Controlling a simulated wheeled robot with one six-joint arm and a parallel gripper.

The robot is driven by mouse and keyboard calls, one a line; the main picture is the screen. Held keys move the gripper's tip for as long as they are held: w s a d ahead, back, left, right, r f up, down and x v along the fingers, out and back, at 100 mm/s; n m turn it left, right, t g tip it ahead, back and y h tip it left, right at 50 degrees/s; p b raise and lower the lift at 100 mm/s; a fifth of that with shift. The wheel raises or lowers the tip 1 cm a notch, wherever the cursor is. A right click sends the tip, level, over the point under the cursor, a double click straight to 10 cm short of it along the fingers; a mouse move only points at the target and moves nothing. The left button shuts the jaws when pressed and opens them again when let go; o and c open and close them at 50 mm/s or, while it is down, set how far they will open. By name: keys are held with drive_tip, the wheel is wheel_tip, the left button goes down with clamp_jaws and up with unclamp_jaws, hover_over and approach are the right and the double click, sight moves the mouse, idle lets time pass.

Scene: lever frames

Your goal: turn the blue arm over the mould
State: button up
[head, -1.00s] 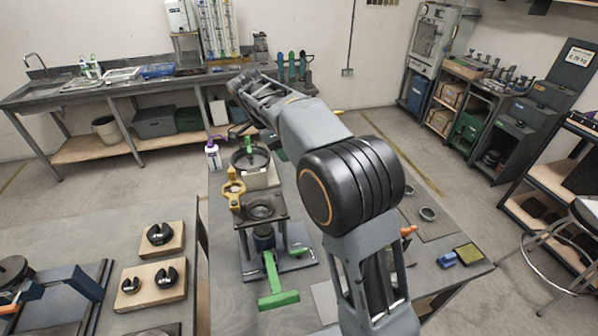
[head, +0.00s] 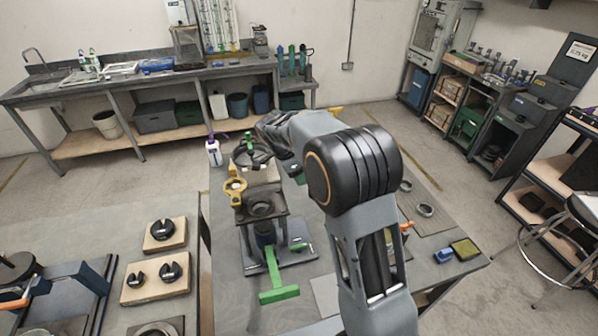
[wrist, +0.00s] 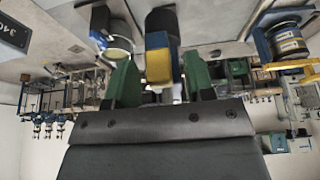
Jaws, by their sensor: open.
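In the wrist view my gripper (wrist: 160,66) is open, with one green finger on each side of a blocky part with a black top, a blue band and a yellow end (wrist: 158,68). I cannot tell whether this part is the blue arm or whether the fingers touch it. In the head view my own arm hides the fingers. I cannot make out the mould for certain.
On the middle table stand a press with a green handle (head: 278,293), a yellow lever (head: 235,186) and a dark ring. Wooden blocks (head: 143,291) lie on the left table.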

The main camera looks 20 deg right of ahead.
drive_tip(key=shift+c, duration=0.5)
clamp_jaws()
drive_tip(key=shift+s, duration=0.1)
